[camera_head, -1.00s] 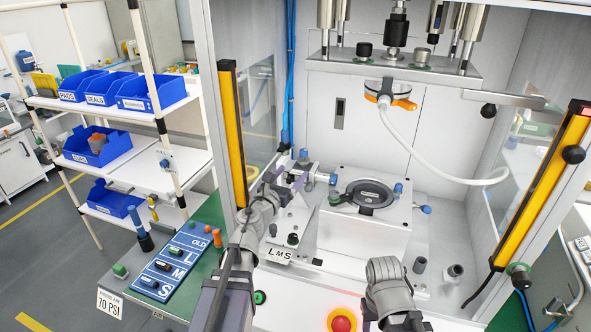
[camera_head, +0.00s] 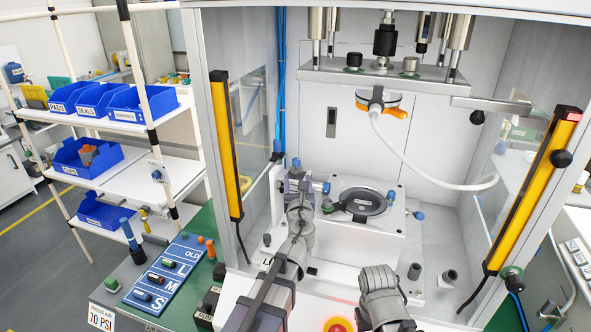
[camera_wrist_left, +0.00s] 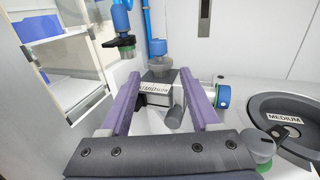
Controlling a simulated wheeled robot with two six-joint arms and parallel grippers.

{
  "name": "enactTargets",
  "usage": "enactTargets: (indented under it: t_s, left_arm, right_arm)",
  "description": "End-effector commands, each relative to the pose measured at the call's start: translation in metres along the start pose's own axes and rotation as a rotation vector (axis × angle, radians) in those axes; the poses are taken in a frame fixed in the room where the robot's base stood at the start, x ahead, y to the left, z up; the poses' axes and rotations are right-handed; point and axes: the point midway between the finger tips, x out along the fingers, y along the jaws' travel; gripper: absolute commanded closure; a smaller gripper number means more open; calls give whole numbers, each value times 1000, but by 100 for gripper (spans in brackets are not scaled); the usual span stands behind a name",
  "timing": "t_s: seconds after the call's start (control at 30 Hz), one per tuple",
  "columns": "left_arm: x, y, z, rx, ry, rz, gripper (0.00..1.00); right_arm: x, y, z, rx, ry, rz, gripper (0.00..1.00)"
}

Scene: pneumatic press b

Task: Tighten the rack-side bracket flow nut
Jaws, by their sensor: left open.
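In the left wrist view a small bracket block (camera_wrist_left: 154,93) with a printed label stands between my left fingers. A blue-capped fitting (camera_wrist_left: 158,47) with a grey collar rises from its top, and a silver fitting with a blue knob (camera_wrist_left: 222,97) points right. I cannot tell which part is the flow nut. The blue-capped fitting (camera_head: 296,163) and blue knob (camera_head: 326,187) also show in the head view. My left gripper (camera_head: 297,178) is open, its purple fingers either side of the block, with no clear contact. My right arm shows at lower right; its fingers are hidden.
A round black plate marked MEDIUM (camera_wrist_left: 287,117) lies close right of the left gripper; it also shows in the head view (camera_head: 362,204). A black fitting (camera_wrist_left: 118,45) on blue tubing is behind left. A yellow post (camera_head: 226,145) and shelf rack (camera_head: 120,125) stand left.

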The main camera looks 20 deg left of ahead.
Motion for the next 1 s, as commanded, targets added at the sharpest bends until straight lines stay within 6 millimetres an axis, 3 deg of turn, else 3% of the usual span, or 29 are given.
enactTargets:
  t_s: [0.37, 0.8, 1.0]
  left_arm:
    - [9, -1, 0, 0, 0, 12, 37]
    - [71, 0, 0, 0, 0, 12, 37]
    - [78, 0, 0, 0, 0, 10, 37]
  right_arm:
    - [0, 0, 0, 0, 0, 0, 50]
    - [0, 0, 0, 0, 0, 0, 50]
    - [0, 0, 0, 0, 0, 0, 50]
